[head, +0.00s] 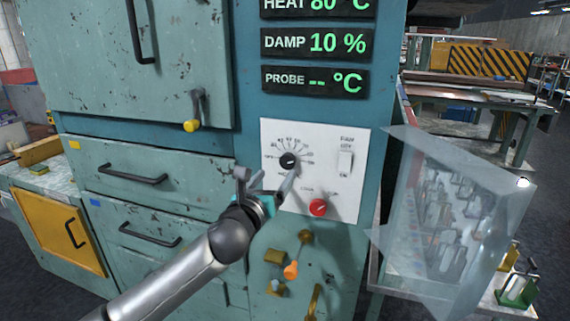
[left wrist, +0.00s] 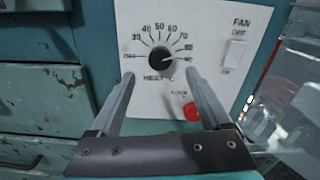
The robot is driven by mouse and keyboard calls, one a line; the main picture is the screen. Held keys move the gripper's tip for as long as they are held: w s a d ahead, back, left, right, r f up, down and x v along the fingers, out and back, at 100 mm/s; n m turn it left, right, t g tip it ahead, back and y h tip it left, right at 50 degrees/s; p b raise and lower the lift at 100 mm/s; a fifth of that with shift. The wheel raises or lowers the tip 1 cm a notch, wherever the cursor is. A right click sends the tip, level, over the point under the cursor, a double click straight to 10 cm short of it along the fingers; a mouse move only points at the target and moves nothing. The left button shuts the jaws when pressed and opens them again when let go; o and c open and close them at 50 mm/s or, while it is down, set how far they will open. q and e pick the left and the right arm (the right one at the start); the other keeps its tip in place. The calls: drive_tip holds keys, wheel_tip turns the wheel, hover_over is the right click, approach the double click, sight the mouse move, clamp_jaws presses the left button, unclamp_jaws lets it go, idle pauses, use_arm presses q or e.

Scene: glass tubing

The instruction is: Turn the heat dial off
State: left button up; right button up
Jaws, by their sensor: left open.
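The black heat dial (head: 289,160) sits on a white control panel (head: 335,138). In the left wrist view the heat dial (left wrist: 160,59) has marks from OFF at left through 30 to 70 and on to the right; its pointer seems turned to the right side, at the high end. The display above (head: 318,5) reads HEAT 80 °C. My left gripper (head: 268,181) is open and empty, just in front of the panel. In the left wrist view its fingertips (left wrist: 159,73) stand either side of and slightly below the dial, apparently not touching it. My right gripper is out of view.
A red knob (head: 318,207) lies below right of the dial, and a white fan switch (head: 345,160) to its right. Orange and brass valve handles (head: 291,270) stick out below. A clear glass panel (head: 450,205) stands at the right. Drawers with handles are at left.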

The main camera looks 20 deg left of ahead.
sight(286, 162)
use_arm(q)
drive_tip(key=shift+w+d+b, duration=0.15)
drive_tip(key=shift+w+b, duration=0.15)
drive_tip(key=shift+w, duration=3.65)
clamp_jaws()
